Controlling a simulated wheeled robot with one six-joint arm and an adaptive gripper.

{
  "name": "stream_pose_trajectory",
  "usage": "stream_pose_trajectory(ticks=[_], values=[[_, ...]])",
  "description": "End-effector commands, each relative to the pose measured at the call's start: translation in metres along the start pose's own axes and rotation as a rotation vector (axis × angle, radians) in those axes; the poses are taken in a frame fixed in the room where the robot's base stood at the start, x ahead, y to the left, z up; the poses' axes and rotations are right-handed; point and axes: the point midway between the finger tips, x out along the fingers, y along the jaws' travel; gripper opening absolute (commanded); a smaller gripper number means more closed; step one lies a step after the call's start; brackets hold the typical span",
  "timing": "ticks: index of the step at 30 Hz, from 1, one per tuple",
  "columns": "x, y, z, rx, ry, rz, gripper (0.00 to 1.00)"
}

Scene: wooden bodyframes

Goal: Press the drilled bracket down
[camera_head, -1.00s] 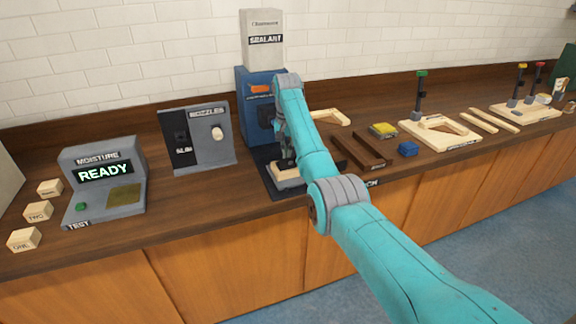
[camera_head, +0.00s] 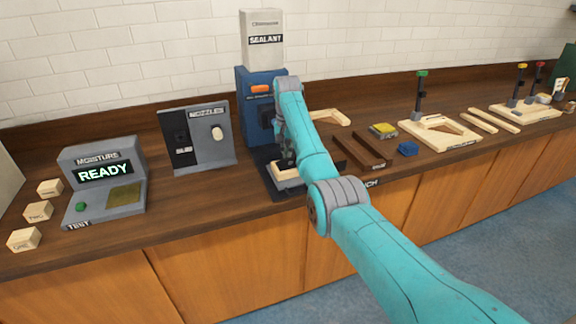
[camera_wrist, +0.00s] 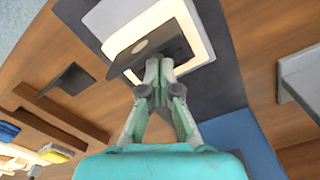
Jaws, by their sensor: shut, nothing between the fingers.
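The drilled bracket appears to be the dark grey plate (camera_wrist: 152,50) with a round spot or hole, in the wrist view. In the head view the cream block (camera_head: 283,176) stands on a black mat in front of the blue sealant machine; the bracket is hidden there by my arm. My gripper (camera_wrist: 159,68) is shut and empty, fingertips at the plate's near edge. I cannot tell whether they touch it. In the head view my gripper (camera_head: 288,158) is partly hidden behind my forearm.
The blue sealant machine (camera_head: 253,120) stands just behind the mat. A nozzle stand (camera_head: 212,160) and a moisture tester (camera_head: 105,205) reading READY are to the left. Brown rails (camera_head: 365,150), a blue block (camera_head: 408,148) and wooden frame parts (camera_head: 438,128) are to the right.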

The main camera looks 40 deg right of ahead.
Motion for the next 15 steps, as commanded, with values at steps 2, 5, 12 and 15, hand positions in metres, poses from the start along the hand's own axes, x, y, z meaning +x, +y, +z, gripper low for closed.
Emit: stream_pose_trajectory(ticks=[2, 5, 12, 15], values=[[0.0013, 0.0000, 0.0000, 0.000, 0.000, 0.000, 0.00], [0.0026, 0.0000, 0.0001, 0.000, 0.000, 0.000, 0.00], [0.0057, 0.0000, 0.0001, 0.000, 0.000, 0.000, 0.00], [0.0070, 0.0001, 0.0001, 0.000, -0.001, 0.000, 0.00]])
